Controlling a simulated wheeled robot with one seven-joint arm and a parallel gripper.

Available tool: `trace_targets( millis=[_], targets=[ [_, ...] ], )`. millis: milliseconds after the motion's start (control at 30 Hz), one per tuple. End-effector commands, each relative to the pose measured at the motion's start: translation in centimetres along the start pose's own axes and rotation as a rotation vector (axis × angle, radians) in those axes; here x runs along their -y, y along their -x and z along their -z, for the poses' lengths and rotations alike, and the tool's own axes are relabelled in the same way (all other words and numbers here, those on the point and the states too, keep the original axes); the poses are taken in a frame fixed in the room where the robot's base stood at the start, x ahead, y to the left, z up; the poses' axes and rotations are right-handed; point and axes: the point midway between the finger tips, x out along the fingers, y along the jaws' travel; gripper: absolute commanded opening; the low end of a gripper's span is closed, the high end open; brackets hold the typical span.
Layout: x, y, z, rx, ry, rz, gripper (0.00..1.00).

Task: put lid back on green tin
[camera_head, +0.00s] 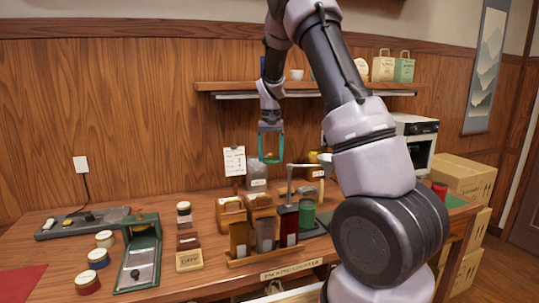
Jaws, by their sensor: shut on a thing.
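The green tin (307,213) stands upright on the table, right of the tall red and brown packs. Its top looks dark, with no lid visible on it. My gripper (270,160) hangs fingers down above the back of the table, higher than the tin and to its left. It is shut on a small green thing, which looks like the lid (270,158). The lid's details are too small to make out.
A wooden rack (264,254) of upright packs stands just left of the tin. A grey metal stand (291,180) rises close behind the tin. A green device (139,255) and several round tins stand at the left. My arm hides part of the table's right side.

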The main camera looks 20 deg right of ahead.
Motion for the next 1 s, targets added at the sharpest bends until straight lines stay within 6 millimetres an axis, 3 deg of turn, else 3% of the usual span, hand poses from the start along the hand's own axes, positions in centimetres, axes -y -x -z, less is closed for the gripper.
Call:
trace_targets(
  millis=[467, 1000],
  targets=[
    [-3.5, -1.1, -1.6, 0.001, -0.499, -0.002, 0.23],
    [-11.3, -3.6, -6.4, 0.001, -1.703, 0.000, 0.23]
  ],
)
